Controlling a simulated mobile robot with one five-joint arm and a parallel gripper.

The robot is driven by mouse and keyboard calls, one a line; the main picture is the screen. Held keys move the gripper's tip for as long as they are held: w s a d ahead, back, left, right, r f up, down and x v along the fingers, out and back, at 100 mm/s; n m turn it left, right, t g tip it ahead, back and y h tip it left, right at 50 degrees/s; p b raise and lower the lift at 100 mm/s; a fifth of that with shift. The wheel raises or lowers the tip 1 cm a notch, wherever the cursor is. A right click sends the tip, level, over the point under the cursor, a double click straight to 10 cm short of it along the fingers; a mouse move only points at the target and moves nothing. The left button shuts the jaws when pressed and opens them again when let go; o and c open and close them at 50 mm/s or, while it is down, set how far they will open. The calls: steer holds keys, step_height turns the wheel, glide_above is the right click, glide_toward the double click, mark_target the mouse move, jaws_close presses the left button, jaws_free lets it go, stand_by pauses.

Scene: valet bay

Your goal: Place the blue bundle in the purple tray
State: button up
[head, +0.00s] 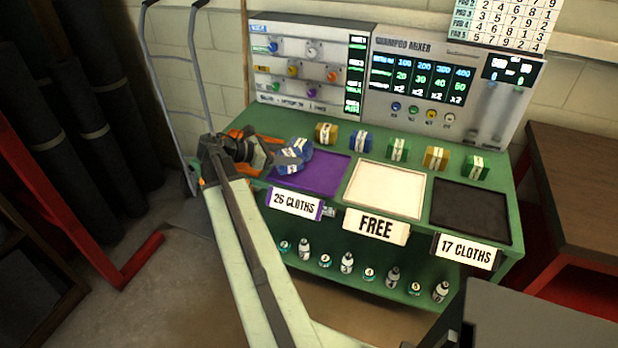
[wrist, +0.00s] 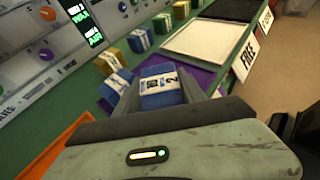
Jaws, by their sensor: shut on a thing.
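A blue bundle (head: 288,161) with a pale printed band is between the fingers of my gripper (head: 276,160), over the left part of the purple tray (head: 325,175). In the wrist view the held blue bundle (wrist: 162,88) sits between both fingers, with purple tray surface (wrist: 195,75) showing behind it. I cannot tell whether it touches the tray. A second blue bundle (head: 302,146) lies just behind it, near the tray's back left; it also shows left of the held one in the wrist view (wrist: 117,82). The purple tray carries a "26 CLOTHS" label (head: 296,203).
A white tray (head: 384,190) marked "FREE" and a dark tray (head: 470,212) marked "17 CLOTHS" stand to the right, both empty. Yellow (head: 326,133), blue (head: 361,140) and green (head: 398,149) bundles line the back, before the mixer panel (head: 430,85). Bottles (head: 347,263) stand on the shelf below.

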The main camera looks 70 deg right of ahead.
steer(key=s+d, duration=0.3)
steer(key=d, duration=0.1)
steer(key=s+d+f+b, duration=0.1)
steer(key=s+d, duration=0.2)
steer(key=d, duration=0.2)
steer(key=s+d, duration=0.3)
steer(key=d, duration=0.1)
steer(key=shift+d+f, duration=0.15)
steer(key=shift+f, duration=0.1)
step_height(320, 180, down, 4)
steer(key=b, duration=0.4)
steer(key=shift+r, duration=0.25)
steer(key=shift+f, duration=0.15)
steer(key=o, duration=1.2)
